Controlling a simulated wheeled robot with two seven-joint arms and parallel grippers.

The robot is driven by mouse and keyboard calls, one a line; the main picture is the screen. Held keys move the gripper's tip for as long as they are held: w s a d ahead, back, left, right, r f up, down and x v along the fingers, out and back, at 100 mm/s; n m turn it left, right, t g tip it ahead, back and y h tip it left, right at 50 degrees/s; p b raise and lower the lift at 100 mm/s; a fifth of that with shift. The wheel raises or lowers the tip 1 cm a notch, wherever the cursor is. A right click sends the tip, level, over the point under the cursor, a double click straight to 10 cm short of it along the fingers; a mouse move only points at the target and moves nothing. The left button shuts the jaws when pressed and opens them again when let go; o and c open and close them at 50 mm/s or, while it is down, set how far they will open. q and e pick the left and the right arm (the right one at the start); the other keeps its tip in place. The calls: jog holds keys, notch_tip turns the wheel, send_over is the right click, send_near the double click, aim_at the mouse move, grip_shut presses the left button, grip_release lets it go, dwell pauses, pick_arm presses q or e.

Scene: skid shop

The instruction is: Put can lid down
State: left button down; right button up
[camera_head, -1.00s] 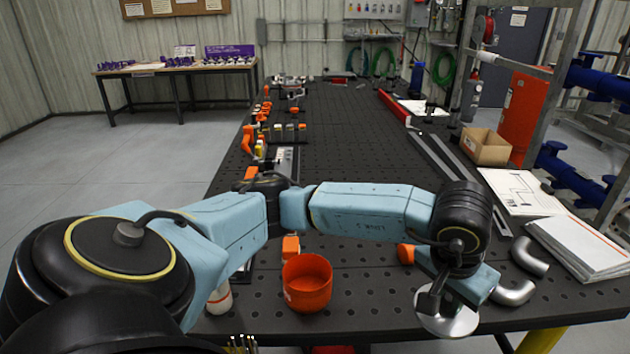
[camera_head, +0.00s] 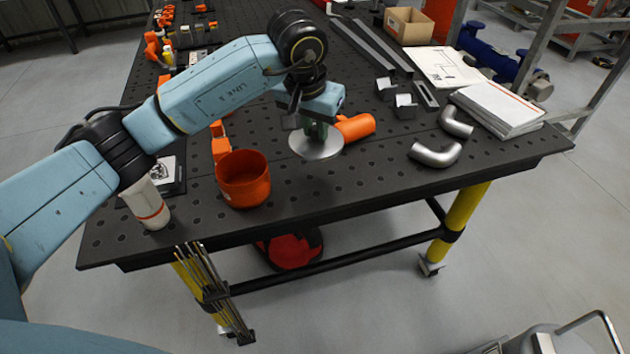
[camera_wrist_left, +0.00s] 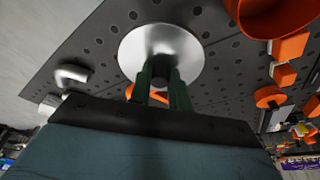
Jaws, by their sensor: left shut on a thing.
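The can lid (camera_head: 316,145) is a round silver-grey disc in the head view, to the right of the open orange can (camera_head: 243,178). My left gripper (camera_head: 312,126) is shut on the lid's top and holds it over the black perforated table. In the left wrist view the lid (camera_wrist_left: 185,48) sits at the tips of the two dark green fingers (camera_wrist_left: 162,85). I cannot tell whether the lid touches the table. The orange can's rim (camera_wrist_left: 275,30) shows at the top right of that view. My right gripper is not in view.
An orange cylinder (camera_head: 356,127) lies just behind the lid. Silver pipe elbows (camera_head: 436,155) and papers (camera_head: 495,108) lie to the right. A white bottle (camera_head: 147,205) stands left of the can. The table (camera_head: 330,190) is clear in front of the lid.

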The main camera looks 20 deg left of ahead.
aim_at(315, 141)
pick_arm(q)
jog(key=x, duration=0.3)
jog(key=s+x, duration=0.1)
jog(key=x, duration=0.2)
jog(key=shift+s+f, duration=0.1)
jog(key=shift+s, duration=0.05)
notch_tip(315, 141, down, 4)
jog(key=shift+r, duration=0.1)
jog(key=c, duration=1.3)
grip_release()
jog(key=shift+f, duration=0.2)
jog(key=shift+r, duration=0.15)
jog(key=v, duration=1.2)
